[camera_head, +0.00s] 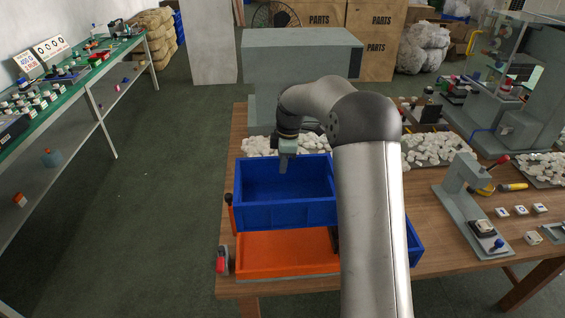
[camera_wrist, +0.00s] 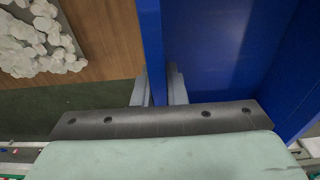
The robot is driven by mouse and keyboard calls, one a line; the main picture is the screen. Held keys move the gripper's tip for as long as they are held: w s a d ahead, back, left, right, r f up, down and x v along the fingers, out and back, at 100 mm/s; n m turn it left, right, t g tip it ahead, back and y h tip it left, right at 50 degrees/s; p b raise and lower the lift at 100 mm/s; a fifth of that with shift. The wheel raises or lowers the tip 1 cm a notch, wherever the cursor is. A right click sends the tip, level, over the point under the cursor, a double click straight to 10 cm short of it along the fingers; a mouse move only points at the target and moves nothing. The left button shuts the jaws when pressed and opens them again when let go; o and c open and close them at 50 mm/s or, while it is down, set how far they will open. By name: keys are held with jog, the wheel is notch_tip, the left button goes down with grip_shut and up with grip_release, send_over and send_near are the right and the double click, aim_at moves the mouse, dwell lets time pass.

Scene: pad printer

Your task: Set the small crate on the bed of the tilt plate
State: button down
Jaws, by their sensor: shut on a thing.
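The small crate (camera_head: 285,210) is blue, open-topped and empty. My gripper (camera_head: 284,165) is at its far wall in the head view. In the wrist view my gripper (camera_wrist: 158,88) has one finger on each side of the blue crate wall (camera_wrist: 152,45), shut on it. The tilt plate's orange bed (camera_head: 285,255) lies in front of and below the crate, near the table's front edge. The crate looks roughly level and overlaps the bed's far part in the picture. I cannot tell whether its underside touches anything. My arm hides the right sides of crate and bed.
Another blue container (camera_head: 415,248) shows right of my arm. A red knob (camera_head: 223,260) and a dark-handled lever (camera_head: 230,203) stand at the bed's left. White pieces (camera_head: 260,145) lie behind the crate, below a grey machine (camera_head: 300,50). A small grey press (camera_head: 470,195) stands at right.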

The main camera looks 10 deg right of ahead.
aim_at(285, 181)
notch_tip(285, 181, down, 16)
jog(key=b, duration=0.9)
jog(key=shift+r+b, duration=0.15)
jog(key=shift+b, duration=0.15)
jog(key=shift+f+b, duration=0.9)
jog(key=shift+f, duration=0.6)
dwell(0.4)
jog(key=c, duration=1.4)
grip_release()
jog(key=shift+d+r+p, duration=0.2)
jog(key=shift+r+p, duration=0.95)
jog(key=shift+r, duration=0.75)
jog(key=shift+d+r+p, duration=0.2)
jog(key=shift+r+p, duration=0.9)
jog(key=shift+r, duration=0.75)
jog(key=shift+r, duration=0.1)
jog(key=shift+r+p, duration=1.3)
jog(key=shift+r, duration=0.65)
